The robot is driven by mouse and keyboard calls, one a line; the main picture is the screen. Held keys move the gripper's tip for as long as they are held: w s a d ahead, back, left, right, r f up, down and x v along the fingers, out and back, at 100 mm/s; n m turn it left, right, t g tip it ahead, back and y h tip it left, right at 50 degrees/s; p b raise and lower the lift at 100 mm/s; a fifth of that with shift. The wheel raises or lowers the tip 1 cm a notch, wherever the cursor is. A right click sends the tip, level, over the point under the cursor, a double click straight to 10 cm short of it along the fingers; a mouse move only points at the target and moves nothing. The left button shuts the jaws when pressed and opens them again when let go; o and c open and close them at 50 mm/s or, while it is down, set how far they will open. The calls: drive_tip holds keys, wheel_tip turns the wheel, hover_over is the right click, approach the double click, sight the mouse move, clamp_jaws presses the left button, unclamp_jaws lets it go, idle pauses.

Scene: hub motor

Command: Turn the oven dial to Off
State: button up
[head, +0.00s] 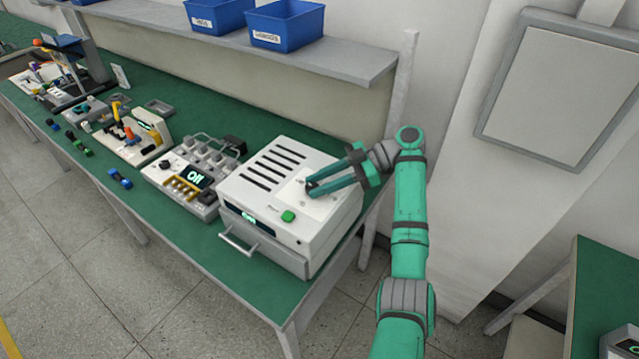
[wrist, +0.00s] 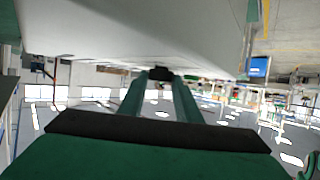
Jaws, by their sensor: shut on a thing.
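The oven (head: 268,207) is a white box with dark slots on top, a green button (head: 288,216) and a small lit display (head: 248,217) too small to read surely. My gripper (head: 309,187) reaches in from the right over the oven's top panel. Its two green fingers are shut on the small dark dial, mostly hidden by them in the head view. In the wrist view the dark dial (wrist: 159,73) shows between the fingertips, against the pale panel. The dial's pointer and markings cannot be made out.
Left of the oven stands a unit with a screen reading "Off" (head: 195,178) and several yellow parts. More devices and small blocks lie farther left on the green bench (head: 255,290). A shelf with blue bins (head: 285,25) hangs above, and a wall panel (head: 560,90) is at right.

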drive_tip(key=shift+a, duration=0.1)
drive_tip(key=o, duration=1.1)
drive_tip(key=shift+f, duration=0.1)
drive_tip(key=shift+c, duration=0.2)
drive_tip(key=v, duration=1.1)
